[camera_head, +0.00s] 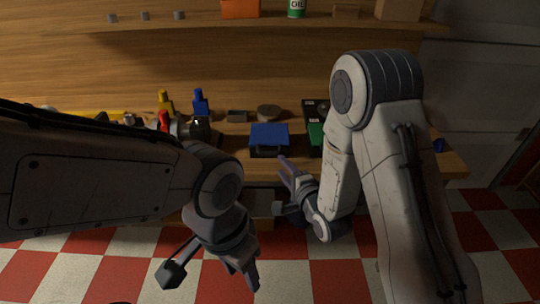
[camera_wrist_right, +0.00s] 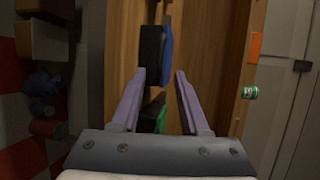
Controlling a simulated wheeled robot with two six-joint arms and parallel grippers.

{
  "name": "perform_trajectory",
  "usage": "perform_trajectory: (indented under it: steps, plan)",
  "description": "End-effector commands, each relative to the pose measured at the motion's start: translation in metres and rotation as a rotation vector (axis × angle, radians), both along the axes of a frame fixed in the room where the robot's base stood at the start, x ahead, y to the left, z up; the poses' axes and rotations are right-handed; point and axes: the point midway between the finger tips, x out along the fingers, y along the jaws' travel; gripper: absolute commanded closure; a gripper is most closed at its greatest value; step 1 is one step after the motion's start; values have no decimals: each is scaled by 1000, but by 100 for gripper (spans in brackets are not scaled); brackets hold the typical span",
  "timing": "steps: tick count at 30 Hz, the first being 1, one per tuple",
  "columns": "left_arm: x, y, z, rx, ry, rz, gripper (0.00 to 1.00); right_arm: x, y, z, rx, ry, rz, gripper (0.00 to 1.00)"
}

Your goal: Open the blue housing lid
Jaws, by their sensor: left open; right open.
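The housing has a blue lid (camera_head: 269,134) and a dark body (camera_head: 266,151). It stands near the front edge of the bench, with the lid lying flat on top. In the right wrist view the lid (camera_wrist_right: 167,48) lies along the dark body (camera_wrist_right: 151,48), beyond the fingertips and turned sideways. My right gripper (camera_head: 283,185) is open and empty, in front of the bench edge and close to the housing, not touching it. It also shows open in the right wrist view (camera_wrist_right: 160,72). My left gripper (camera_head: 212,276) is open and empty, low over the floor in front of the bench.
Right of the housing are a green object (camera_head: 316,132) and a black box, partly behind my right arm. Left of it are blue (camera_head: 201,103), yellow (camera_head: 166,101) and red items and grey machinery. A round part (camera_head: 269,112) lies behind. A shelf (camera_head: 215,24) runs above.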

Motion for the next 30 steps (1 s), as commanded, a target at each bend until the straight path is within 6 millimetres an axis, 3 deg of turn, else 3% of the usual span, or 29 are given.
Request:
perform_trajectory:
  steps: [15,21,29,30]
  plan:
    - [0,0,14,0,0,0,50,77,33,-16,-1,-2,1,55]
    - [0,0,15,0,0,0,50,89,38,-19,-2,-1,1,55]
    - [0,0,15,0,0,0,50,90,39,-19,-2,-1,0,55]
    - [0,0,15,0,0,0,50,89,39,-19,-2,-1,0,67]
